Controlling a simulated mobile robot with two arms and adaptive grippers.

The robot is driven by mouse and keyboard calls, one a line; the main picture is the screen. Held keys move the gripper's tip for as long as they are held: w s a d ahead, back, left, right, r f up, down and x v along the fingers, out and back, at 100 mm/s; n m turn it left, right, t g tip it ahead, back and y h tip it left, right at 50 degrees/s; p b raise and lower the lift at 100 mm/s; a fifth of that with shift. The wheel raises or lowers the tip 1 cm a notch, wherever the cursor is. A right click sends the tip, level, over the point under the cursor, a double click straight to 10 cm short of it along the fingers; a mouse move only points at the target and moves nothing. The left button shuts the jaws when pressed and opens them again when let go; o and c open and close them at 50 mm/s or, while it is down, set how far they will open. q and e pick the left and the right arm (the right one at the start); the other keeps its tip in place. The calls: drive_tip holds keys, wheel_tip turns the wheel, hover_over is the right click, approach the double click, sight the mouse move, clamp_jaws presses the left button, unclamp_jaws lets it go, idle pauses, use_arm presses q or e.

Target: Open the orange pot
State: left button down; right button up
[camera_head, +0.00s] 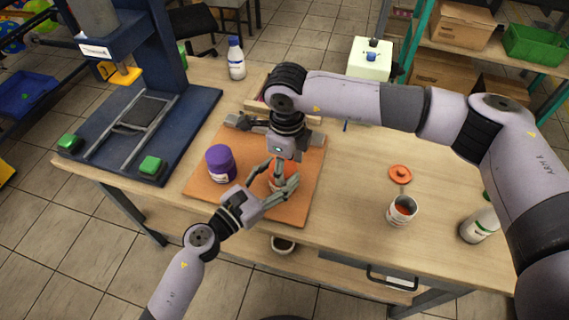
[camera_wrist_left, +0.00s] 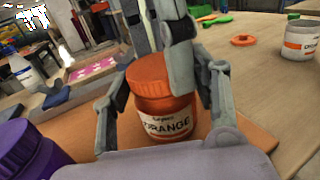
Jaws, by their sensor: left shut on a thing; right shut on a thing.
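The orange pot (camera_head: 280,178) stands upright on the brown board (camera_head: 195,188), partly hidden by both grippers in the head view. In the left wrist view the orange pot (camera_wrist_left: 165,115) shows its "ORANGE" label, with its orange lid (camera_wrist_left: 160,73) on top. My left gripper (camera_head: 281,184) is shut on the pot from the side, one finger on each side. My right gripper (camera_head: 284,160) comes down from above. Its fingers, which also show in the left wrist view (camera_wrist_left: 162,55), are shut at the lid.
A purple pot (camera_head: 220,163) stands on the board just left of the orange one. A blue press (camera_head: 145,115) fills the table's left end.

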drive_tip(key=shift+s+a+n, duration=0.45)
drive_tip(key=shift+a+n, duration=0.3)
drive_tip(key=shift+n, duration=0.45)
drive_tip(key=o, duration=1.3)
drive_tip(key=shift+w+d, duration=0.15)
drive_tip(key=shift+d, duration=0.1)
